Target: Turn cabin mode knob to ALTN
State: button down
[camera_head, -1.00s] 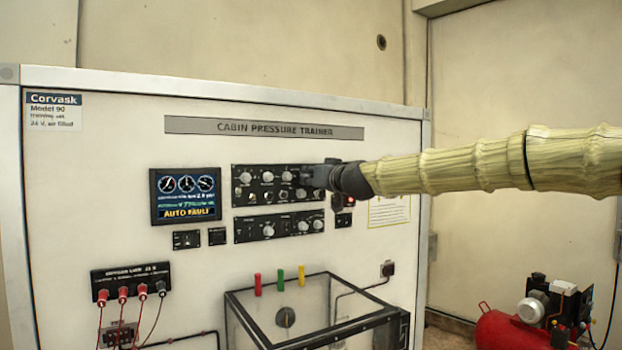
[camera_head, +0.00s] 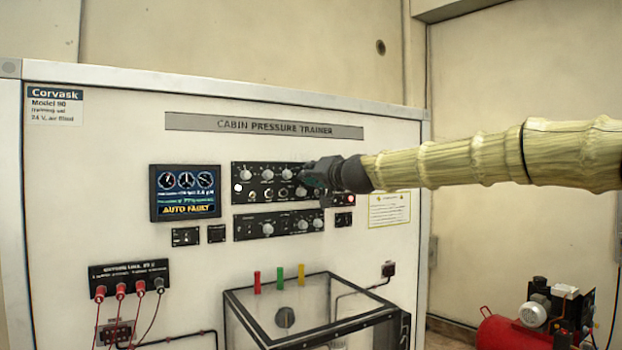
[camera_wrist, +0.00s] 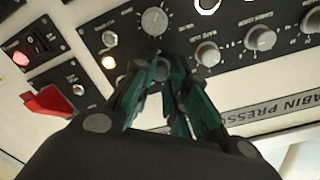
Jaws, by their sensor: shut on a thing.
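My gripper (camera_head: 306,178) is at the right end of the upper black control panel (camera_head: 257,202) in the head view. In the wrist view my gripper (camera_wrist: 163,75) has its dark green fingers closed around a small grey knob (camera_wrist: 159,68), mostly hidden between the fingertips. I cannot read its label or the position of its pointer. A larger grey knob (camera_wrist: 154,21) is just beyond the fingertips. The display (camera_head: 186,193) shows AUTO FAULT in yellow.
More grey knobs (camera_wrist: 260,39) sit beside the fingers. A clear box (camera_head: 345,300) stands below the panels; a red compressor (camera_head: 505,331) is at the lower right.

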jog(key=shift+d+r+m+b, duration=0.1)
jog(key=shift+r+m+b, duration=0.1)
jog(key=shift+m, duration=0.75)
jog(key=shift+d+r+m+b, duration=0.1)
jog(key=shift+r+m+b, duration=0.1)
jog(key=shift+m, duration=0.75)
dwell(2.4)
jog(key=c, duration=1.4)
grip_release()
jog(key=shift+w+a+f, duration=0.1)
jog(key=shift+f, duration=0.05)
jog(key=shift+o, duration=0.2)
jog(key=shift+f, duration=0.1)
jog(key=v, duration=1.2)
jog(key=shift+c, duration=0.5)
